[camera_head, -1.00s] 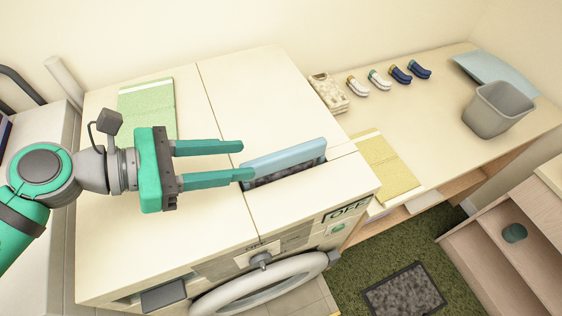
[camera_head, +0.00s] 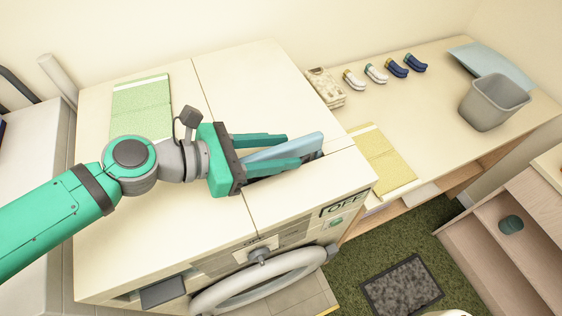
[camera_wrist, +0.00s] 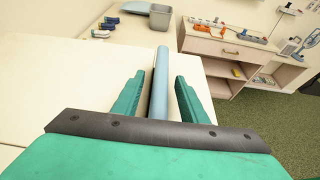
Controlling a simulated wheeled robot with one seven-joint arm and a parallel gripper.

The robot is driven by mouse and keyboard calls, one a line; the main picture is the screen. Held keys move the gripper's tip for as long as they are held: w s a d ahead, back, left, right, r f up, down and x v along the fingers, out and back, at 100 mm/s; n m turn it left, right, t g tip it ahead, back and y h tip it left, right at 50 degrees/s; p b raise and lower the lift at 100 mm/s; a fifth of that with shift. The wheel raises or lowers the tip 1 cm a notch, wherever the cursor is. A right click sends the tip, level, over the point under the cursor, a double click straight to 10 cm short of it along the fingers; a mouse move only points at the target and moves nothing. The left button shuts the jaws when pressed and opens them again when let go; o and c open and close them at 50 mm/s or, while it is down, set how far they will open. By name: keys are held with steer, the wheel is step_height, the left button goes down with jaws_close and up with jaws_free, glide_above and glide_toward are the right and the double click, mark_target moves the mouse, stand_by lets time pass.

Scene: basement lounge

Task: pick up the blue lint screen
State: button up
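The blue lint screen (camera_head: 292,148) stands in a slot in the top of the dryer (camera_head: 266,89), its light-blue frame rising above the surface. My gripper (camera_head: 293,150) reaches in from the left with its two green fingers on either side of the screen. In the wrist view the screen (camera_wrist: 159,85) runs between the two open fingers (camera_wrist: 158,97), with a gap visible on each side. The fingers partly hide the screen in the head view.
A green folded cloth (camera_head: 141,107) lies at the back left of the dryer top.

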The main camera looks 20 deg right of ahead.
steer(key=shift+c, duration=0.6)
jaws_close()
